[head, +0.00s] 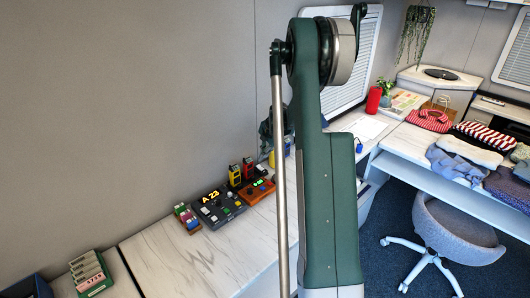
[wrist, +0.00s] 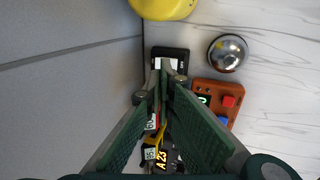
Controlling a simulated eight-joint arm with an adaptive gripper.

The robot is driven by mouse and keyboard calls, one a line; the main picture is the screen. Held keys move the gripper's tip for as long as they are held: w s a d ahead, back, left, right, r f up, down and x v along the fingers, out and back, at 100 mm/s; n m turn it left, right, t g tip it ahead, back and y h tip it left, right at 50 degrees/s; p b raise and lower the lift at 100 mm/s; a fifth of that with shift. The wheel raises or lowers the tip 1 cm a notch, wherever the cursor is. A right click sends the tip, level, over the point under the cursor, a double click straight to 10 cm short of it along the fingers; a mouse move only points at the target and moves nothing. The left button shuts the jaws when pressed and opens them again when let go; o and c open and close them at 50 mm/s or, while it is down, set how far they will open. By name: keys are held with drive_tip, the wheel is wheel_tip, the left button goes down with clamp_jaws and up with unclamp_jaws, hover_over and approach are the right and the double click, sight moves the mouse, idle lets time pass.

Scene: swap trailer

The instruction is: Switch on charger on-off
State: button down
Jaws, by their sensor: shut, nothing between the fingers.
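My gripper (wrist: 168,72) is shut and empty, its two green fingers meeting at the tips in the wrist view. The tips lie over a small black unit (wrist: 158,51) with a pale face and tiny lettering; I cannot tell whether they touch it. The fingers hide part of it and most of what lies below. In the head view two yellow handsets (head: 235,174) stand in a dark red holder that looks like the charger. Any on-off switch is too small or hidden to read. The gripper tips are not clear in the head view, behind my arm.
An orange-brown box (wrist: 225,91) with red and blue buttons and a silver bell (wrist: 228,53) stand to the right. A yellow rounded object (wrist: 162,7) is at the top. A dark panel showing A 23 (head: 213,207) sits nearby. The wall is close on the left.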

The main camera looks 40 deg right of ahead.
sight(261, 168)
drive_tip(key=shift+b+x, duration=0.5)
drive_tip(key=shift+x, duration=3.1)
drive_tip(key=shift+w+f+g, duration=0.3)
drive_tip(key=shift+w+g, duration=0.05)
drive_tip(key=shift+g, duration=0.15)
drive_tip(key=shift+w+f+g+b, duration=0.1)
drive_tip(key=shift+w+g+b, duration=0.15)
drive_tip(key=shift+g, duration=0.45)
drive_tip(key=shift+a, duration=0.1)
drive_tip(key=shift+s, duration=0.15)
drive_tip(key=shift+s+f, duration=0.15)
drive_tip(key=shift+s, duration=0.65)
